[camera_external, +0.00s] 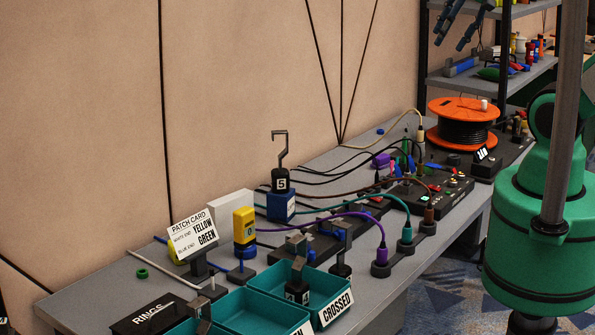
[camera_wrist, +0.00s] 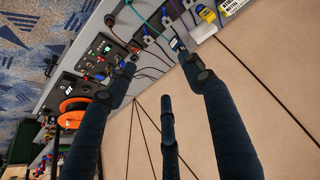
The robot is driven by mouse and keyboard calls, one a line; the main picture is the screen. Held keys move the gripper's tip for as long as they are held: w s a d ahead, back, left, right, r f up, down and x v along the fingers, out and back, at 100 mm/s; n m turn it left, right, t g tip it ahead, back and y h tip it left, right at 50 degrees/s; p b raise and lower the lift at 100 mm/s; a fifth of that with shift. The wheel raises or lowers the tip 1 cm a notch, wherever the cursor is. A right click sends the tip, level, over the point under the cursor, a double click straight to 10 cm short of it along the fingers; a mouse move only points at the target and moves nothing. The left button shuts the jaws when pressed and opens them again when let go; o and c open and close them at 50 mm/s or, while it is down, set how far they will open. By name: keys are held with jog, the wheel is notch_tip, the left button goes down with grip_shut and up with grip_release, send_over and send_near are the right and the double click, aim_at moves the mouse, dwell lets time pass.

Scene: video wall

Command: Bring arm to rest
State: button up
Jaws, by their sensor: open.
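My gripper (camera_wrist: 156,58) shows in the wrist view with its dark fingers spread apart and nothing held between them. In the external view the tips of my gripper (camera_external: 449,42) hang in from the top edge, in front of the shelf at the back right. My green arm stands at the right side of the external view. The gripper is apart from the bench in the external view. In the wrist view the bench (camera_wrist: 60,62) lies beyond the fingertips, along the top left. The upper part of the gripper is out of the external view.
The grey bench (camera_external: 95,297) carries teal bins (camera_external: 262,312), a patch card (camera_external: 193,235), plugs with cables, a black panel (camera_external: 440,200) and an orange cable spool (camera_external: 463,105). A shelf (camera_external: 490,80) with small items stands behind. Blue patterned floor (camera_external: 450,290) is open in front.

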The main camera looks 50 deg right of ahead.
notch_tip(320, 180, down, 6)
jog(key=b, duration=0.4)
jog(key=shift+r, duration=0.25)
jog(key=shift+o, duration=0.2)
